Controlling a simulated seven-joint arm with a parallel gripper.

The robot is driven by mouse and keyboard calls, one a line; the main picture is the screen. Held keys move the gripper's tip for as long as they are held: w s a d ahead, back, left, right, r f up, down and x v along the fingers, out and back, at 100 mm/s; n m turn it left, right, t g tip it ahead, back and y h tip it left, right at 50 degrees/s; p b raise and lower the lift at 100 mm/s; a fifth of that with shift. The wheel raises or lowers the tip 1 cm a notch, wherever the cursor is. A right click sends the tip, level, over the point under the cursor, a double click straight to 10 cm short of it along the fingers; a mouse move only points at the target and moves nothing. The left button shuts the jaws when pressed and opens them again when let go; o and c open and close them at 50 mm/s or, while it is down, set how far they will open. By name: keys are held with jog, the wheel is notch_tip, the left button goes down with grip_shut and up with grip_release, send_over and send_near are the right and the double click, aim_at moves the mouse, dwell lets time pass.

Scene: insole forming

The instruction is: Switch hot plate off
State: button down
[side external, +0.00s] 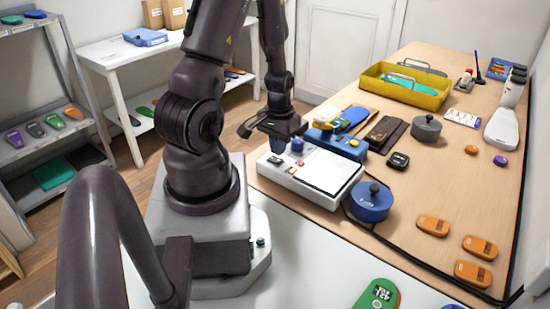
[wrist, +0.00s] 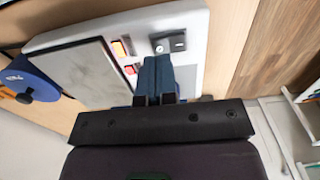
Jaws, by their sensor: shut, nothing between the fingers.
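The hot plate (side external: 316,185) is a white box with a pale, dark-edged heating surface, on the near left part of the wooden table. It also shows in the wrist view (wrist: 195,25). On its control strip are a red-and-yellow switch (wrist: 121,48), a second red switch (wrist: 130,70) and a dark panel with a round knob (wrist: 168,42). I cannot tell whether the switches are on or off. My gripper (side external: 278,148) points down over the control strip. Its blue-grey fingers (wrist: 156,62) are shut and empty, beside the switches and the dark panel. Contact is unclear.
A blue lidded pot (side external: 371,204) stands close to the plate's right end. A blue device (side external: 340,145) stands behind the plate. A dark timer (side external: 398,161), a grey pot (side external: 426,129) and a yellow tray (side external: 432,98) lie farther back. Orange pads (side external: 433,225) lie at right.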

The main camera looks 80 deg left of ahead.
aim_at(277, 162)
jog(key=shift+f, duration=1.25)
dwell(0.6)
jog(key=shift+r, duration=3.55)
jog(key=shift+s+d, duration=0.2)
jog(key=shift+d, duration=0.15)
jog(key=w+d+r+m+t, duration=0.2)
jog(key=d+r+m, duration=0.2)
jog(key=d+r, duration=0.6)
jog(key=w+d+r+m+t, duration=0.2)
jog(key=d+r+m, duration=0.3)
jog(key=d+r, duration=0.6)
jog(key=shift+r+t, duration=0.8)
jog(key=shift+r, duration=0.05)
